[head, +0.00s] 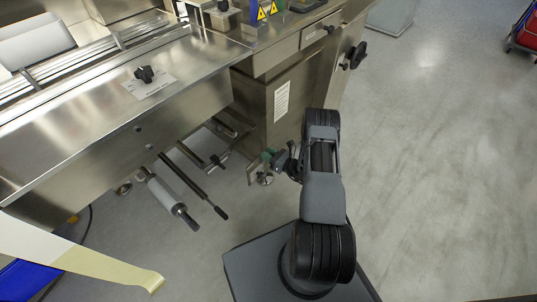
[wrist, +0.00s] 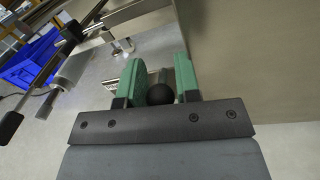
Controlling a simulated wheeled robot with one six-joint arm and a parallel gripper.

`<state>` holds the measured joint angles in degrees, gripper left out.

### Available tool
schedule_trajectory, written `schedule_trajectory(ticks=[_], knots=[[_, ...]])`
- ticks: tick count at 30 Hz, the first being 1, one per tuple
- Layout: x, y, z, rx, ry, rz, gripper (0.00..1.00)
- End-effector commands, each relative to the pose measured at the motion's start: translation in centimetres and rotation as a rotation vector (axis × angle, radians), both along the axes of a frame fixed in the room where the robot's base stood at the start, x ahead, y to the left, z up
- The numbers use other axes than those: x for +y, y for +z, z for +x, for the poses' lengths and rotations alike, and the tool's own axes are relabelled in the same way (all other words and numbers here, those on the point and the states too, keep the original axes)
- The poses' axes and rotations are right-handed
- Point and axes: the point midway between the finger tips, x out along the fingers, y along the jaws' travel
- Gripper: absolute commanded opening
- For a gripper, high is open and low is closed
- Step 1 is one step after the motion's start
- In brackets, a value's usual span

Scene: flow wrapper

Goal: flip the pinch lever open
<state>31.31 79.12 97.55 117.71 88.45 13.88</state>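My gripper (head: 268,155) is low beside the machine in the head view, small and partly hidden by my arm. In the wrist view my gripper (wrist: 160,82) has two green fingers apart, with a round black knob (wrist: 160,94) between them. The knob nearly fills the gap; I cannot tell whether the fingers press on it. It looks like the knob of the pinch lever, whose arm is hidden behind the gripper. A metal fitting (head: 265,179) shows just below the gripper in the head view.
A grey roller (head: 172,202) and a rod with a black grip (head: 220,212) stick out from under the steel machine (head: 80,145), left of my gripper. A steel cabinet wall (wrist: 255,60) stands close on the right in the wrist view. Open floor (head: 440,170) lies to the right.

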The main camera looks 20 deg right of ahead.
Motion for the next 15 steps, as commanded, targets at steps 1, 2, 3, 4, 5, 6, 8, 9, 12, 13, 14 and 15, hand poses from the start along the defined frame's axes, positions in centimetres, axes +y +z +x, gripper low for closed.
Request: schedule_trajectory(ticks=[1,2,3,4,5,6,8,9,12,13,14,15], knots=[[-0.01,0.0,-0.01,0.0,0.0,0.0,0.25],[0.0,-0.01,-0.01,0.0,0.0,0.0,0.23],[0.0,-0.01,-0.01,0.0,0.0,0.0,0.19],[0.0,-0.01,-0.01,0.0,0.0,0.0,0.16],[0.0,-0.01,-0.01,0.0,0.0,0.0,0.13],[0.0,-0.01,-0.01,0.0,0.0,0.0,0.09],[0.0,-0.01,-0.02,0.0,0.0,0.0,0.03],[0.0,-0.02,-0.02,0.0,0.0,0.0,0.01],[-0.16,-0.32,0.06,0.012,-0.001,0.028,0.01],[-0.26,-0.43,0.11,0.02,0.0,0.046,0.01],[-0.35,-0.49,0.15,0.028,0.0,0.065,0.01],[-0.45,-0.53,0.21,0.038,0.001,0.088,0.01]])
